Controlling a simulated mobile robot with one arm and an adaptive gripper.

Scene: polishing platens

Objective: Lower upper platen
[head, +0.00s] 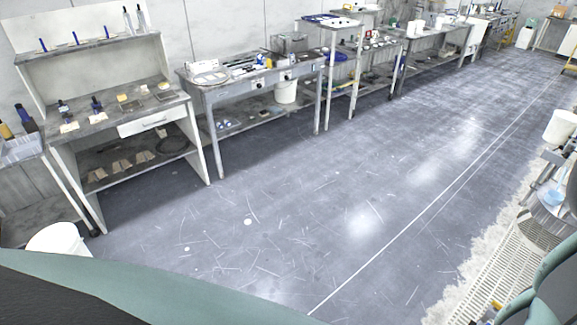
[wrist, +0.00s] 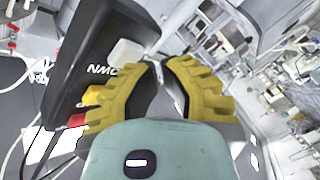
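My gripper (wrist: 162,64) has yellow ridged fingers that come together at the tips, and I see nothing held between them. A black control box (wrist: 92,50) with white "NMC" lettering is at the left in the wrist view, beyond the left finger. It carries a pale square button (wrist: 125,52), a yellow button (wrist: 92,95) and a red button (wrist: 77,120), the last two partly hidden by the finger. The fingertips appear near the pale button; I cannot tell whether they touch the box. No upper platen is clearly recognisable. The gripper is not visible in the head view.
A machine with round grey parts (head: 553,213) is cut off at the right edge of the head view, above a white slatted grate (head: 497,262). Workbenches (head: 250,82) line the far wall. A white bucket (head: 57,241) stands lower left. The middle floor is open.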

